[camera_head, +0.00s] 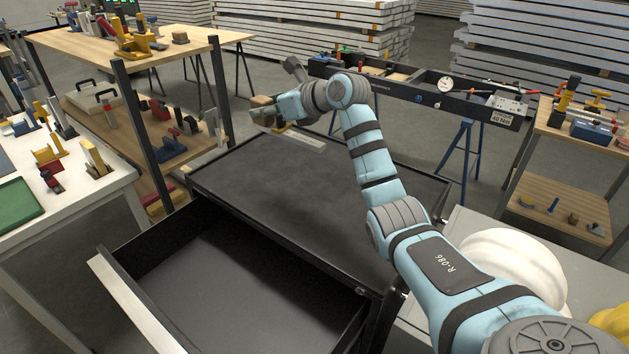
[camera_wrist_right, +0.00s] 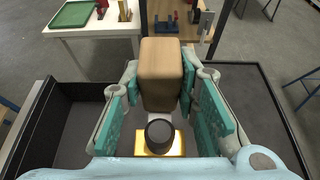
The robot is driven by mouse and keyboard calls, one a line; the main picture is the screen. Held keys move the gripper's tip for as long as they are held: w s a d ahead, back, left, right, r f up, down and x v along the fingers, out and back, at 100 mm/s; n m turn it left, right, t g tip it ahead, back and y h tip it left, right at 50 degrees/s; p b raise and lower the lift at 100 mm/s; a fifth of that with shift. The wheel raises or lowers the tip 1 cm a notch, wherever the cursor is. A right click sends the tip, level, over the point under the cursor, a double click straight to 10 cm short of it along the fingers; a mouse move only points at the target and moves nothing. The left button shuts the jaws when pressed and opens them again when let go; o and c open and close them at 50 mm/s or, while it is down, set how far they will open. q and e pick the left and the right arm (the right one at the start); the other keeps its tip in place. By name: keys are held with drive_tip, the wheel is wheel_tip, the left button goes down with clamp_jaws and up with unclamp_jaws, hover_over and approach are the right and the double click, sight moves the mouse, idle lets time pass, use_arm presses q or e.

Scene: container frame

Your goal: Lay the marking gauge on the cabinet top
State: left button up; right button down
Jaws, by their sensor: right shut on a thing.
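The marking gauge (camera_head: 262,101) has a light wooden block, and the block (camera_wrist_right: 161,62) shows between the fingers in the right wrist view. A dark round knob (camera_wrist_right: 160,132) and a brass-coloured plate show below it there. My right gripper (camera_head: 272,108) is shut on the gauge, over the far left part of the black cabinet top (camera_head: 310,190). The gap between gauge and top is hard to judge. The bare cabinet top is empty. My left gripper is not in view.
The cabinet's drawer (camera_head: 235,280) is pulled out and empty. A wooden workbench (camera_head: 150,45) with tools stands behind left, and a white table (camera_head: 90,190) stands left. A black tool rail (camera_head: 430,95) on blue legs runs behind. A wooden shelf stand (camera_head: 560,190) is right.

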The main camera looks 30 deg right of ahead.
drive_tip(key=shift+a+r, duration=0.35)
drive_tip(key=shift+a, duration=0.15)
wheel_tip(320, 180, down, 19)
drive_tip(key=shift+b, duration=1.05)
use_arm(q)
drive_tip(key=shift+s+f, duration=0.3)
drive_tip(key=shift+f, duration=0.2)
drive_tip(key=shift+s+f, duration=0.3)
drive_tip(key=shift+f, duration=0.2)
use_arm(e)
drive_tip(key=shift+d+f, duration=0.15)
drive_tip(key=shift+f, duration=0.05)
drive_tip(key=shift+f, duration=0.1)
drive_tip(key=c, duration=1.2)
unclamp_jaws()
drive_tip(key=shift+c, duration=0.2)
drive_tip(key=shift+s, duration=0.1)
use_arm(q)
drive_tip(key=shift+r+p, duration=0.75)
use_arm(e)
drive_tip(key=v, duration=1.2)
